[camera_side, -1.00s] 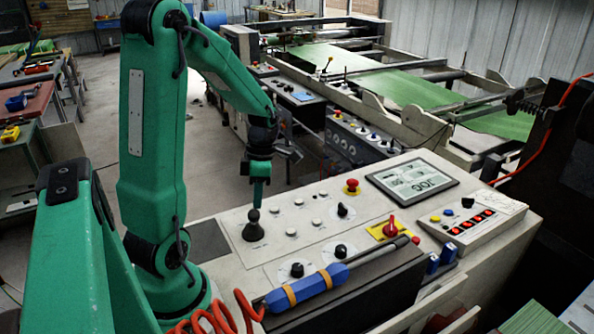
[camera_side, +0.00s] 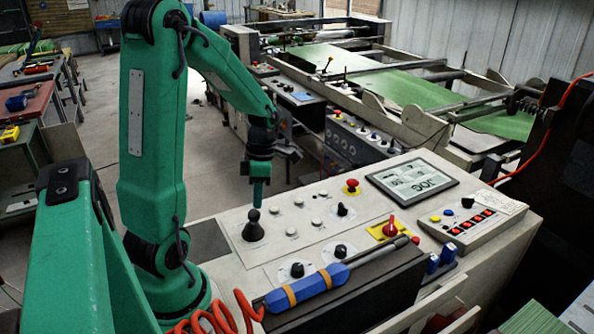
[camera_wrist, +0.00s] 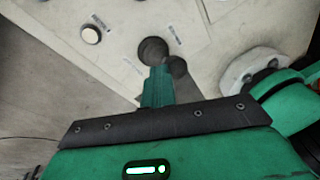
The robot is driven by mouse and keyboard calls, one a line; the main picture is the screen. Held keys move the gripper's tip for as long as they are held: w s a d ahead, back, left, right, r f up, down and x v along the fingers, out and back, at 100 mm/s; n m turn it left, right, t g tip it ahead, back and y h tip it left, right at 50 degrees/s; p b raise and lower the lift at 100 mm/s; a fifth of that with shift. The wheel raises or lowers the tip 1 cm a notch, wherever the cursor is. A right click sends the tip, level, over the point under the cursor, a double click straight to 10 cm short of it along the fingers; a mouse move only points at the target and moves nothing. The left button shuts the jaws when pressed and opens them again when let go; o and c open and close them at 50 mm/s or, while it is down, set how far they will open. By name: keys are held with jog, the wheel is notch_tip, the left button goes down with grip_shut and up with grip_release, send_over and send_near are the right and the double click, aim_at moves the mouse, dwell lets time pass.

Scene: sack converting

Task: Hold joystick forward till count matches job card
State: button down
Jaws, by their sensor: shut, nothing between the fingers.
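The black joystick (camera_side: 253,232) with its ribbed cone boot stands on the pale control panel, close to upright. My gripper (camera_side: 258,203) is shut, fingers pointing down, at the top of the joystick. From the side its tips look to touch the knob or sit just behind it; I cannot tell which. In the wrist view my gripper (camera_wrist: 158,70) points at the dark round joystick (camera_wrist: 153,50).
A tilted display (camera_side: 411,184) shows large characters resembling JOG. A red mushroom button (camera_side: 352,187), a red rotary switch (camera_side: 390,228) and black knobs stand on the panel. A blue-handled tool (camera_side: 308,287) lies along the front ledge. The machine with green sheet (camera_side: 380,80) runs behind.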

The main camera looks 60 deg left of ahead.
jog(key=shift+a, duration=0.1)
dwell(0.6)
jog(key=shift+a+f, duration=0.25)
jog(key=shift+a, duration=0.4)
jog(key=w+a+r, duration=0.2)
jog(key=r, duration=0.3)
jog(key=w+a+r, duration=0.2)
jog(key=r, duration=0.4)
dwell(0.5)
jog(key=shift+w, duration=0.1)
